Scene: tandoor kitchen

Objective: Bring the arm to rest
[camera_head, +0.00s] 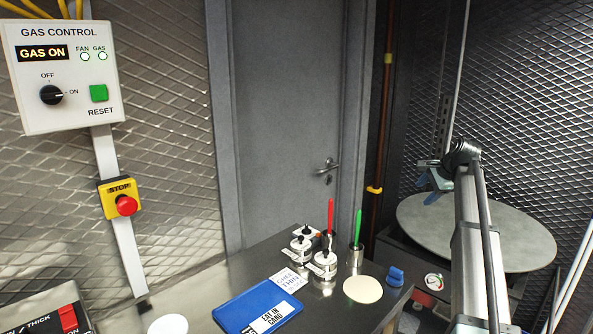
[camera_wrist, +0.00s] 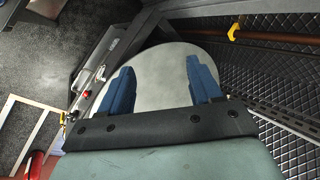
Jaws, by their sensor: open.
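My gripper (camera_head: 431,183) is at the right in the head view, raised at the end of my arm, over the left part of a round grey disc. In the wrist view my gripper (camera_wrist: 160,88) shows two blue fingers spread apart with nothing between them. The round grey disc (camera_wrist: 155,65) lies beyond the fingertips there, apart from them. In the head view the disc (camera_head: 520,235) is partly hidden behind my arm.
A gas control box (camera_head: 62,75) and stop button (camera_head: 125,205) are on the left wall. A door (camera_head: 285,110) stands behind.

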